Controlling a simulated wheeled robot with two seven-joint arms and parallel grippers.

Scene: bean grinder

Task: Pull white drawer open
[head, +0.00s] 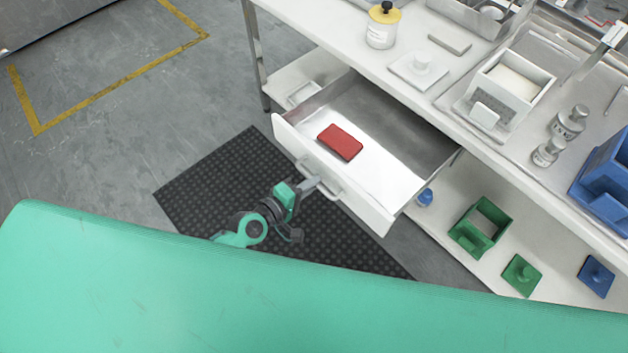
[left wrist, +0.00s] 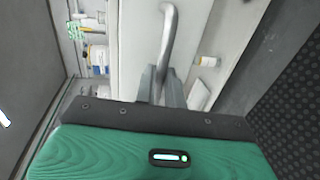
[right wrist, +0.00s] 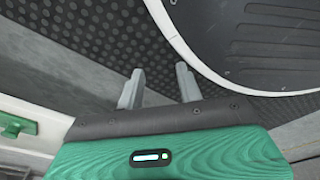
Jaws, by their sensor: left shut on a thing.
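The white drawer (head: 376,198) stands pulled out from under the white workbench, and its inside shows. A red flat block (head: 340,142) lies inside it. My left gripper (head: 312,186) is at the drawer's front and is shut on its metal handle (head: 325,180). In the left wrist view the curved handle (left wrist: 170,40) runs down between the fingers of the left gripper (left wrist: 162,82). My right gripper (right wrist: 160,85) shows only in the right wrist view, with its fingers apart and nothing between them, above the dark mat.
A yellow-lidded jar (head: 382,27), a white box (head: 508,86) and metal weights (head: 549,151) stand on the bench top (head: 440,90). A black dotted mat (head: 225,190) covers the floor before the drawer.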

